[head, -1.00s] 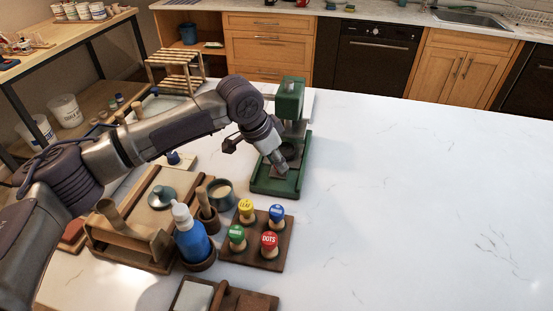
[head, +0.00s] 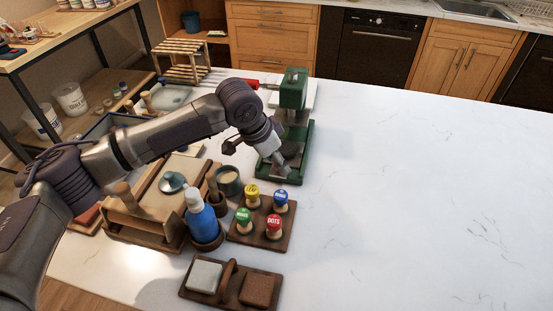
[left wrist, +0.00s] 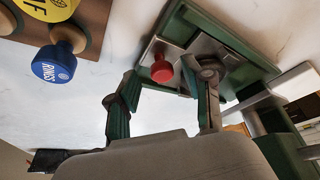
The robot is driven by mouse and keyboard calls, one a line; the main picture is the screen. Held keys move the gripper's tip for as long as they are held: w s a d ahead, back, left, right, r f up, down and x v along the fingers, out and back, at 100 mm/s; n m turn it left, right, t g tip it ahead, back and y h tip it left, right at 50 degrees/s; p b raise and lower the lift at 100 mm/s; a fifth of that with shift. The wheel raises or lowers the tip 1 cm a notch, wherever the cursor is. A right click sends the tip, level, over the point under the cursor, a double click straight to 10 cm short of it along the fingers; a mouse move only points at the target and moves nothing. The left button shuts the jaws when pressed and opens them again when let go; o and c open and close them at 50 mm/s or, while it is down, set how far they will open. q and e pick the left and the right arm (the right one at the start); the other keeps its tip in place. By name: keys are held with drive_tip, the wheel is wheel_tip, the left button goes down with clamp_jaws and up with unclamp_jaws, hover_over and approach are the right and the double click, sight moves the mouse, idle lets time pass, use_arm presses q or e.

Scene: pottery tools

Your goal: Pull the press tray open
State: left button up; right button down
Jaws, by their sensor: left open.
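The green press (head: 293,92) stands at the back of the white counter, with its tray low in its green base. In the left wrist view, the grey metal tray (left wrist: 205,46) sits within the green frame, and a red knob (left wrist: 161,70) shows at its front. My left gripper (head: 280,166) is at the front of the press base, partly covering the tray in the head view. In the left wrist view, its two fingers (left wrist: 163,100) are apart, with the red knob showing between them. I cannot tell whether they touch it. My right gripper is not in view.
A stamp rack (head: 280,243) with coloured knobs stands in front of the press. A blue bottle (head: 200,222), a green cup (head: 229,184) and a wooden box (head: 143,232) are to the left. The counter at right (head: 420,200) is clear.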

use_arm(q)
drive_tip(key=shift+r, duration=0.15)
drive_tip(key=v, duration=1.1)
drive_tip(key=shift+r, duration=0.35)
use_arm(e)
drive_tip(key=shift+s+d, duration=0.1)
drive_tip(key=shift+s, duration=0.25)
use_arm(q)
drive_tip(key=shift+s+a, duration=0.1)
